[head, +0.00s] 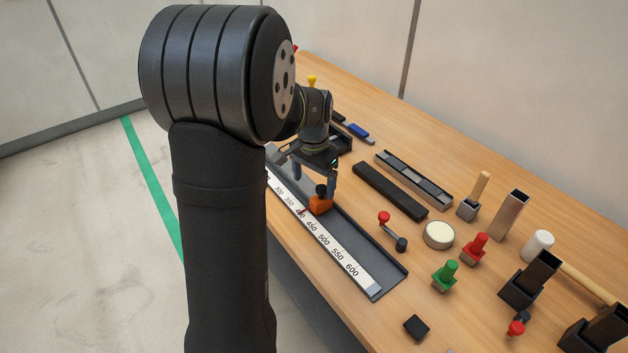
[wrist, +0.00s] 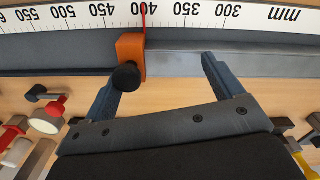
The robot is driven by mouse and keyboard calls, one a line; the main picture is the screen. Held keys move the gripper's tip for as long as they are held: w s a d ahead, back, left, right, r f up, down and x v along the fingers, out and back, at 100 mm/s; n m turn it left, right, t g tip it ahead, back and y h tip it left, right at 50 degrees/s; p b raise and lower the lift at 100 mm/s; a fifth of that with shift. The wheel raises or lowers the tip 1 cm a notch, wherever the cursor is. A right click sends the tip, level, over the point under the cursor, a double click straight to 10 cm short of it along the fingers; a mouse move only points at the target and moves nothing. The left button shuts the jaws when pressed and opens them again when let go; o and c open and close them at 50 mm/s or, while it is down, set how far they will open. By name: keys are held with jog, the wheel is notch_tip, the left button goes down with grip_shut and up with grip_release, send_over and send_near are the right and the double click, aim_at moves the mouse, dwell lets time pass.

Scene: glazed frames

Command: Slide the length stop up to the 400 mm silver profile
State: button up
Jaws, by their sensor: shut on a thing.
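The orange length stop (head: 319,206) with its black knob sits on the rail beside the white scale; it also shows in the wrist view (wrist: 131,48). Its red pointer lies near the 400 mark. The silver profile (wrist: 235,63) lies along the rail, to the right of the stop in the wrist view. Its end is at or very near the stop; I cannot tell if they touch. In the wrist view a gap shows between the stop and the right finger.
The rail (head: 385,272) runs along the table's near edge, clear beyond the stop toward the 600 end. A red-and-black crank handle (head: 392,231), a black bar (head: 390,190), a round cream-topped disc (head: 438,234) and a green-knobbed piece (head: 445,275) stand to its right.

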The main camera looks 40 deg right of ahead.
jog(key=shift+w+r, duration=0.15)
jog(key=shift+w, duration=0.1)
jog(key=shift+r, duration=1.95)
jog(key=c, duration=0.4)
jog(key=shift+s+r, duration=0.2)
jog(key=shift+r, duration=7.7)
notch_tip(320, 180, up, 17)
jog(key=shift+r, duration=0.2)
